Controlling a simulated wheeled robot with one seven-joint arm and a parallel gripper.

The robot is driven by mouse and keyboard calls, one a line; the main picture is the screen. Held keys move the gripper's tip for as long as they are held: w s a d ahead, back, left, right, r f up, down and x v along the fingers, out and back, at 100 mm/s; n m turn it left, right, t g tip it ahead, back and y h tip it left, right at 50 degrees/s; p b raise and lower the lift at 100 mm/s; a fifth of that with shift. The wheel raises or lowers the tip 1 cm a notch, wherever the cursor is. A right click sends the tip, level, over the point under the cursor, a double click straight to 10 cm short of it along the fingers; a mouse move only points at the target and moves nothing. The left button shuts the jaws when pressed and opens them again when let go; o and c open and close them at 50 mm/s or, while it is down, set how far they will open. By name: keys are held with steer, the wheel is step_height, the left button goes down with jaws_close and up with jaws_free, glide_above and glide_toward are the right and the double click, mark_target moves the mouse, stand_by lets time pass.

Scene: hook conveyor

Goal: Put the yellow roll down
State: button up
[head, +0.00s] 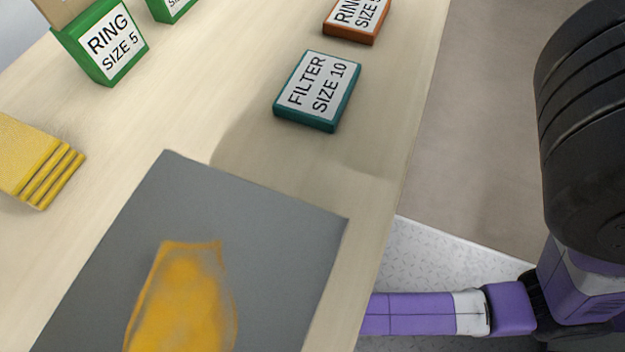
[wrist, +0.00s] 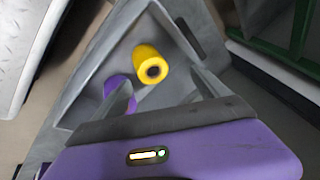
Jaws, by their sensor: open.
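The yellow roll (wrist: 147,60) shows in the wrist view, a short cylinder with a dark hole in its end. It lies inside a grey sloped-walled tray or bin (wrist: 103,58). My gripper (wrist: 164,82) is open, with its two grey fingers apart. The roll appears between and just past the fingertips; neither finger clearly touches it. A purple rounded thing (wrist: 117,88) is partly hidden behind the left finger. The roll and my gripper are not in the head view.
The head view shows a pale table with a teal filter box (head: 318,90), an orange ring box (head: 356,18), a green ring box (head: 101,43), a stack of yellow pieces (head: 38,165) and a grey mat (head: 285,235) bearing an orange-yellow item (head: 185,300). Green bars (wrist: 300,38) stand right in the wrist view.

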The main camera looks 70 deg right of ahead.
steer(key=s+d+r+n+t, duration=0.1)
steer(key=d+r+n+t, duration=0.1)
steer(key=r, duration=0.7)
steer(key=s+d+r+n+t, duration=0.2)
steer(key=d+r+t, duration=0.2)
steer(key=d+r, duration=0.3)
steer(key=s+d+r+n+t, duration=0.2)
steer(key=d+r+t, duration=0.2)
steer(key=r, duration=0.8)
steer(key=shift+d+r+n+h, duration=0.25)
steer(key=shift+n+h, duration=0.05)
steer(key=shift+h, duration=0.1)
